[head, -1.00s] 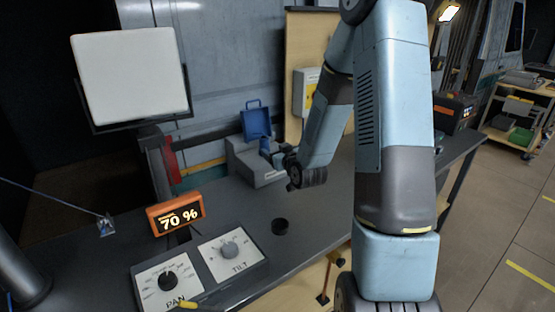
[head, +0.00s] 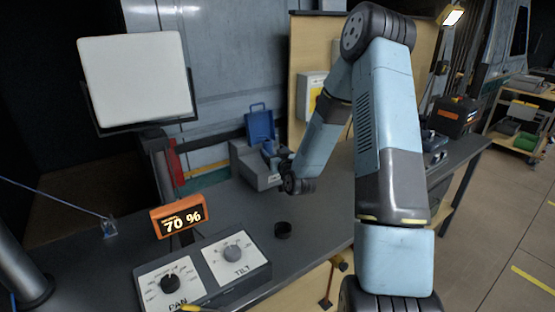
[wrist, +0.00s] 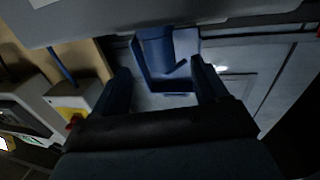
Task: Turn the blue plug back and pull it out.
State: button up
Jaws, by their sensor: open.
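The blue plug (head: 267,149) is on the grey socket box (head: 243,163) on the bench, partly hidden by my gripper in the head view. In the wrist view the plug (wrist: 155,46) is a blue cylinder against the grey box at the top, with a blue flap (wrist: 184,54) beyond it. My gripper (wrist: 160,68) is open, its two dark blue fingers apart on the left and right of the plug. Both fingers look clear of it, but depth is hard to judge. In the head view my gripper (head: 279,163) is close by the box; its fingertips are unclear.
An open blue lid (head: 260,124) stands behind the box. A 70 % display (head: 180,217) stands left. A wooden board (head: 311,55) rises behind my arm.

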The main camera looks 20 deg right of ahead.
aim_at(270, 147)
jog(key=w, duration=0.6)
jog(key=shift+w+a, duration=0.3)
jog(key=shift+a, duration=0.1)
jog(key=shift+c, duration=0.4)
